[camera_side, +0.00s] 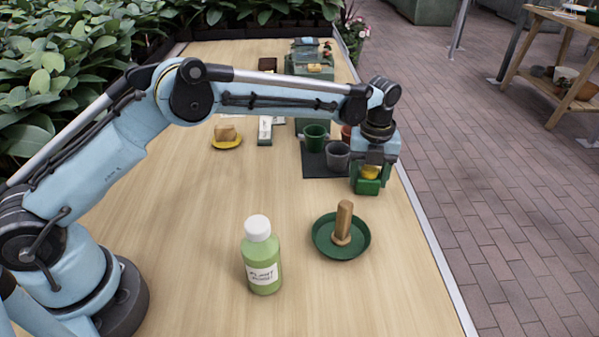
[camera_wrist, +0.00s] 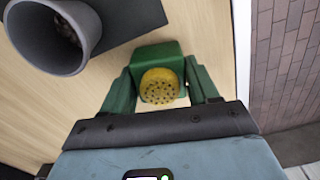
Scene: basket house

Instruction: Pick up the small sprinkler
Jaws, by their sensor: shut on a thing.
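The small sprinkler has a round yellow head with holes (camera_wrist: 159,86), and a green body (camera_wrist: 155,55) shows behind it in the wrist view. In the side view, the sprinkler's yellow head (camera_side: 371,172) shows at the end of my arm near the table's right edge. My gripper (camera_wrist: 162,88) is shut on the sprinkler, with a green finger on each side. My gripper also shows in the side view (camera_side: 370,178), pointing down. I cannot tell whether the sprinkler touches the table.
A grey pot (camera_side: 337,156) and a green pot (camera_side: 315,137) stand on a dark mat (camera_side: 318,170) just left of my gripper. A green dish (camera_side: 326,243) holding a wooden tool (camera_side: 343,222) and a green bottle (camera_side: 261,262) are nearer the camera.

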